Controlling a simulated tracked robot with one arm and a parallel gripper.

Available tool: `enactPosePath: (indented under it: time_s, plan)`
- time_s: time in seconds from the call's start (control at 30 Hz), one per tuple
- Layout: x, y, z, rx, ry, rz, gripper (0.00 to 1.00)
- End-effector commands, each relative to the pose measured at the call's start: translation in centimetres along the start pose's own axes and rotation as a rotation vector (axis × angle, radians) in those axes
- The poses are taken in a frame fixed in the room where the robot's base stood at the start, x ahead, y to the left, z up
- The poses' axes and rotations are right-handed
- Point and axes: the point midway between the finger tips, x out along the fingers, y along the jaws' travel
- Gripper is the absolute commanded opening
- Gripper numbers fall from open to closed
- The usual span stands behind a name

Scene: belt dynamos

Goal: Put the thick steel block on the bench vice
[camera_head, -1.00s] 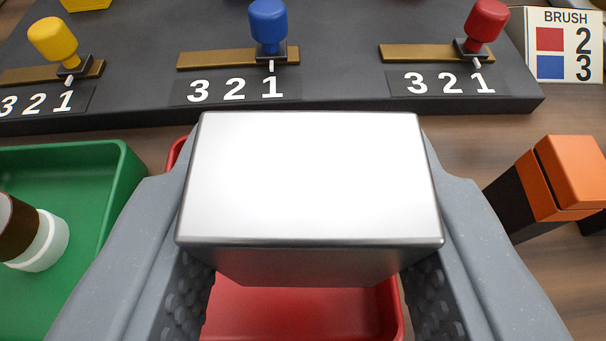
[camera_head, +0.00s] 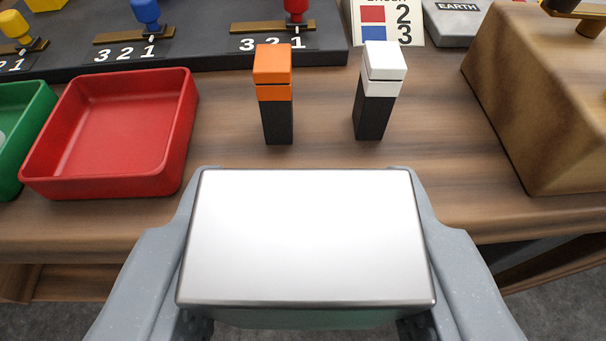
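A thick, shiny steel block (camera_head: 306,237) is in the lower middle of the view. My gripper (camera_head: 308,250) is shut on it, with one grey finger along its left side and one along its right. The block is held in front of the bench's near edge, close to the camera. It hides the part of the bench edge behind it. No bench vice can be made out in this view.
A red tray (camera_head: 105,187) stands left on the wooden bench, beside a green tray (camera_head: 12,150). An orange-topped post (camera_head: 273,92) and a white-topped post (camera_head: 379,90) stand beyond the block. A large wooden box (camera_head: 540,110) stands right. A dark slider panel (camera_head: 195,45) lies behind.

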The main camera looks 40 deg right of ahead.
Motion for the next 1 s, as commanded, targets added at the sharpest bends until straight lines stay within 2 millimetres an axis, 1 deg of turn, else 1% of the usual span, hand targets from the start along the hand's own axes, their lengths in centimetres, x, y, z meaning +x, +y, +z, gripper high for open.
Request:
enactPosePath:
  time_s: [0.07,0.13,0.17,0.27,0.37,0.4,0.6,0.7,0.83,0.9,1.0]
  plan:
    - [0.0,0.0,0.0,-0.001,0.001,-0.003,0.01]
    - [0.0,-0.6,0.1,-0.007,0.0,-0.015,0.01]
    - [0.1,-1.1,0.2,-0.012,0.0,-0.026,0.01]
    - [0.5,-3.8,0.8,-0.04,-0.004,-0.084,0.01]
    - [0.8,-7.9,1.9,-0.079,-0.01,-0.172,0.01]
    - [0.9,-9.8,2.3,-0.097,-0.01,-0.213,0.01]
    - [0.3,-18.6,4.8,-0.178,-0.005,-0.411,0.01]
    - [-0.3,-22.1,5.9,-0.208,-0.002,-0.491,0.01]
    - [-1.0,-25.0,7.2,-0.236,-0.003,-0.561,0.01]
    - [-1.2,-25.9,7.6,-0.243,-0.002,-0.583,0.01]
    - [-1.4,-26.6,7.8,-0.248,-0.001,-0.6,0.01]
